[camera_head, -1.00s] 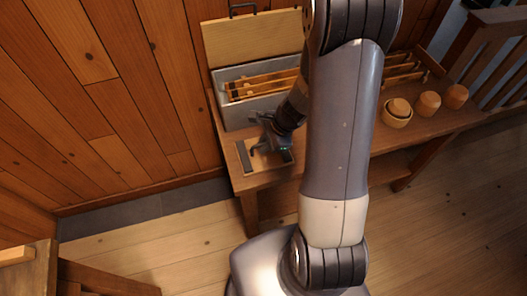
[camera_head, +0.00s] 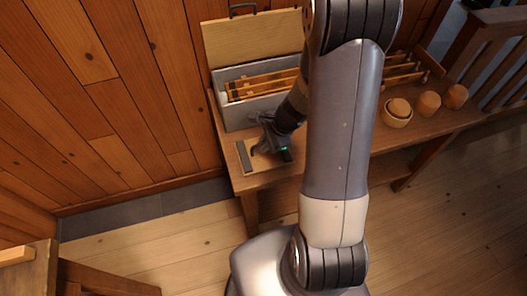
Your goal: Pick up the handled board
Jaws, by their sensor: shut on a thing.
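The handled board (camera_head: 250,169) looks like a small, light wooden board with a dark grey strip along its left side. It lies at the left end of the wooden bench, under my gripper. My gripper (camera_head: 267,152) points down at the board's middle and is shut on it, most likely on its handle. The fingers hide the handle and much of the board's right part. I cannot tell whether the board is clear of the bench top.
Behind my gripper stands an open grey case (camera_head: 237,117) holding wooden rails; its lid (camera_head: 252,40) has a black handle. Several turned wooden pieces, including a bowl (camera_head: 396,119), stand on the bench (camera_head: 262,182) at right. A wooden wall (camera_head: 150,90) closes the left.

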